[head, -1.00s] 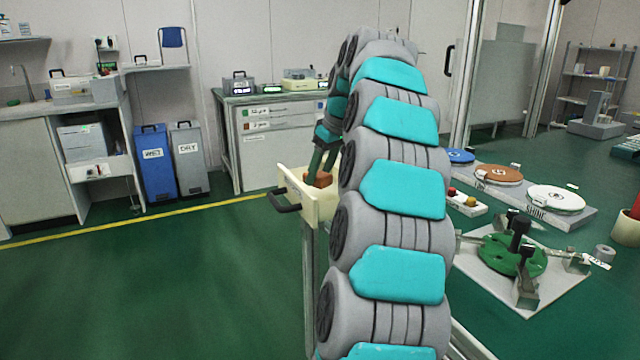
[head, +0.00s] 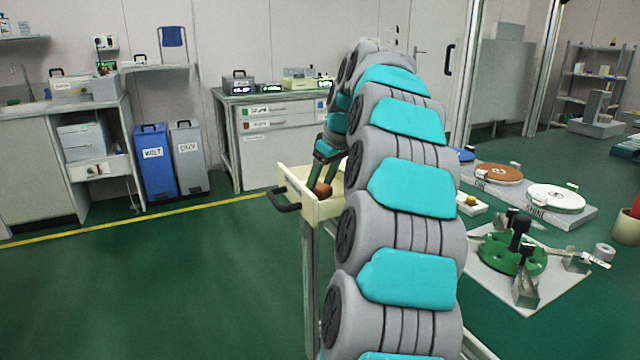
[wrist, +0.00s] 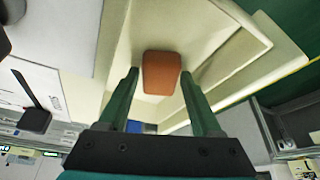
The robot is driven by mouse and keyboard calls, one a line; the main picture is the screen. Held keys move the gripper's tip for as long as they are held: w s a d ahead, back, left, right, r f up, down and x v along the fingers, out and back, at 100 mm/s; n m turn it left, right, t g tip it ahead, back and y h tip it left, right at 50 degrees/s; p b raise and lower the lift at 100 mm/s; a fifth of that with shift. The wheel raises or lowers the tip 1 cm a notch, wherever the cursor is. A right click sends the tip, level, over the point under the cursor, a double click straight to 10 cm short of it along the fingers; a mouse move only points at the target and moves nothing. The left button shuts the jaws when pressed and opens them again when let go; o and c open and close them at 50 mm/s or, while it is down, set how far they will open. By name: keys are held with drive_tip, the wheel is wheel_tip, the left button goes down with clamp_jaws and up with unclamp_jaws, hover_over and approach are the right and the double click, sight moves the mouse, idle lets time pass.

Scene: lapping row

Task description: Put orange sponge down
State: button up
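The orange sponge (head: 323,189) lies inside a cream open drawer (head: 322,211) with a dark handle; it also shows in the wrist view (wrist: 161,73). My gripper (wrist: 160,75) points down into the drawer with one green finger on each side of the sponge. Narrow gaps show between the fingertips and the sponge's sides, so the gripper looks open around it. In the head view, my gripper (head: 321,184) is at the sponge, and my arm hides the drawer's right part.
A green workbench (head: 400,320) on the right carries a green round fixture (head: 512,254) on a pale plate and a row of coloured discs (head: 555,198). Blue (head: 154,160) and grey (head: 188,157) bins stand at the left. The floor left of the drawer is clear.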

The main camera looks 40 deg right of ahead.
drive_tip(key=shift+r, duration=0.25)
drive_tip(key=p+v, duration=0.2)
drive_tip(key=v, duration=0.9)
drive_tip(key=shift+s+r, duration=0.2)
drive_tip(key=shift+r, duration=0.15)
